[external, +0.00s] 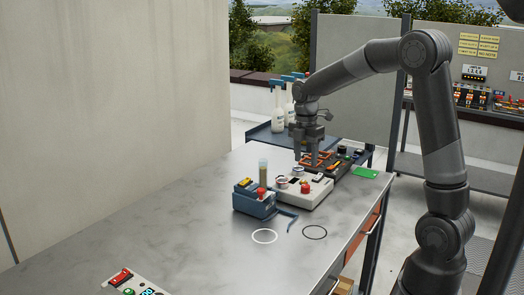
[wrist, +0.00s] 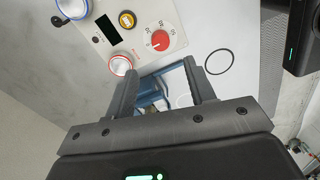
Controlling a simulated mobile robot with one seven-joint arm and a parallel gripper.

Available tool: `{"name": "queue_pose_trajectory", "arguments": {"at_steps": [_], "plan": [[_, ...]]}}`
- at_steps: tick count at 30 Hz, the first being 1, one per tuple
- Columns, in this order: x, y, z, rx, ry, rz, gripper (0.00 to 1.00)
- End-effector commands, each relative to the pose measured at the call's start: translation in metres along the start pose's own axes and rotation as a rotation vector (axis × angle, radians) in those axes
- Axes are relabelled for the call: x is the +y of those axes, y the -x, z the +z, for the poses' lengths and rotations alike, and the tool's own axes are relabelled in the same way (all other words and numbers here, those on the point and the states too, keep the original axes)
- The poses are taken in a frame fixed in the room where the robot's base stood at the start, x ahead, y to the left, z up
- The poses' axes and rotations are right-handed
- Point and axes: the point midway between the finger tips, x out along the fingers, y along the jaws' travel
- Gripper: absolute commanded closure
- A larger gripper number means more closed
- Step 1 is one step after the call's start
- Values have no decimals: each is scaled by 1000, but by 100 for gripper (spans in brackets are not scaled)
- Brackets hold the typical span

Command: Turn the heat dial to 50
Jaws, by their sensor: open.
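A red dial (external: 305,187), the likely heat dial, sits on a white control box (external: 318,195) on the bench. In the wrist view the red dial (wrist: 161,38) has a white scale around it, too small to read surely. My gripper (external: 311,162) points down above the box. In the wrist view my gripper (wrist: 160,70) is open, and nothing shows held between its fingers. The dial lies just beyond the fingertips, apart from them.
A blue device (external: 255,202) with an upright tube stands left of the white box. The bench's left part is mostly bare.

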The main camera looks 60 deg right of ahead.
Motion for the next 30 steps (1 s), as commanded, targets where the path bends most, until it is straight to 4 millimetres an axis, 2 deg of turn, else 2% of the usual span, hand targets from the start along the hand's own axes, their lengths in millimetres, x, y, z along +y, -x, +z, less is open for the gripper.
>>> {"name": "queue_pose_trajectory", "arguments": {"at_steps": [9, 15, 19, 27, 30], "plan": [[-1, -60, 0, 0, -2, -3, 50], [0, -86, 0, 0, -2, -1, 50], [0, -94, 0, 0, -2, 0, 50], [0, -96, 0, 0, -2, 1, 50], [0, -96, 0, 0, -2, 1, 57]]}}
